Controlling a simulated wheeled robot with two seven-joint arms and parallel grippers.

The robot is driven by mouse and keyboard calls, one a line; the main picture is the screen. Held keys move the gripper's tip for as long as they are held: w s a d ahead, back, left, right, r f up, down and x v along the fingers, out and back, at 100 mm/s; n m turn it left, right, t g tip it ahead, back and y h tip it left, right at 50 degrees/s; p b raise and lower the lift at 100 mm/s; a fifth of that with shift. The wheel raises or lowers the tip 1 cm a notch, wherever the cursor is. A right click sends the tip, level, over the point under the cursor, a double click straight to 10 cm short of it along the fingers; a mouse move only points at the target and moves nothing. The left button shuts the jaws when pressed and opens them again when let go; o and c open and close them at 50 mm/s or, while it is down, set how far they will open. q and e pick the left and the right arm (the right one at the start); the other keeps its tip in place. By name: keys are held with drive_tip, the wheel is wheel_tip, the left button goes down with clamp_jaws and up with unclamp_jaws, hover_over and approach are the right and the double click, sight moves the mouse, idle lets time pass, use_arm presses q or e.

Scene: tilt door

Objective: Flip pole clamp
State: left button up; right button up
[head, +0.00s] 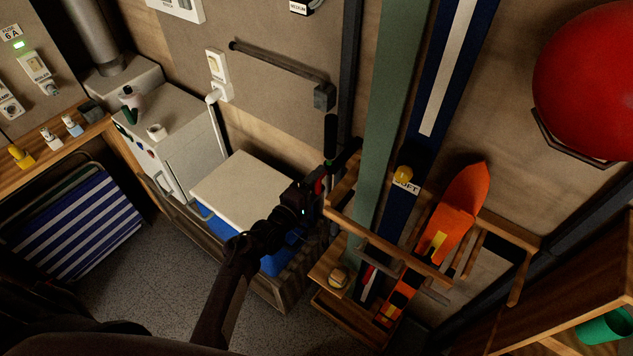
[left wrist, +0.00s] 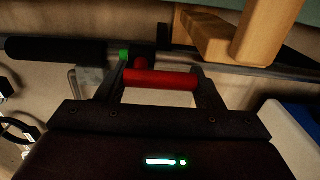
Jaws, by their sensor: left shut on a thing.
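A black grip sleeve (left wrist: 55,52) covers part of the pole; in the head view the sleeve (head: 331,136) stands above the clamp. My left gripper (head: 318,188) is at the clamp, and the left wrist view shows its fingers (left wrist: 160,88) shut on the red lever. The clamp's body is mostly hidden behind the fingers and lever. My right gripper is not in view.
A wooden rack (head: 385,245) with an orange boat-like thing (head: 460,210) stands right of the gripper. A white-lidded blue box (head: 240,188) lies left, near a wooden rail. A red ball (head: 590,80) is at upper right.

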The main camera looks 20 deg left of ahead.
use_arm(q)
drive_tip(key=o, duration=1)
drive_tip(key=b+v, duration=0.1)
drive_tip(key=v, duration=0.6)
drive_tip(key=shift+s+a+b, duration=0.15)
drive_tip(key=shift+s+b, duration=0.2)
